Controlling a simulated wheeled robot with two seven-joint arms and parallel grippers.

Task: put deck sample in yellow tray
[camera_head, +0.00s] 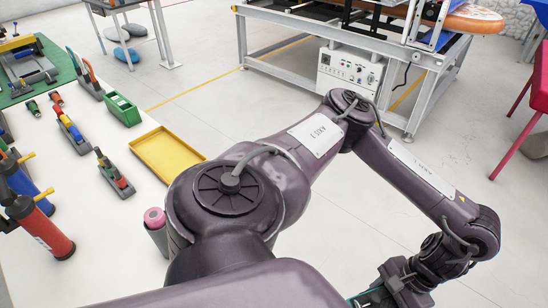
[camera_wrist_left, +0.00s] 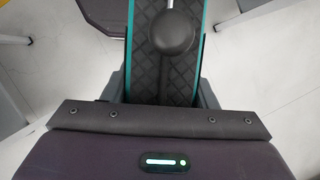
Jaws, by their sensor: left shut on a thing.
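The yellow tray (camera_head: 167,154) lies empty on the white table at the left of the head view. My left gripper (camera_head: 392,287) is at the bottom right of the head view, over the floor and well away from the tray. It is shut on the deck sample (camera_wrist_left: 160,75), a dark quilted strip with teal edges seen in the left wrist view. A grey rounded knob shows over the strip. In the head view only a bit of teal edge (camera_head: 368,298) shows beside the gripper. My right gripper is not in view.
A green box (camera_head: 122,109) and several small tools stand behind and left of the tray. A red and black pump (camera_head: 40,225) and a pink-ended roll (camera_head: 155,218) are nearer. A metal frame bench (camera_head: 345,45) stands at the back. Floor in between is clear.

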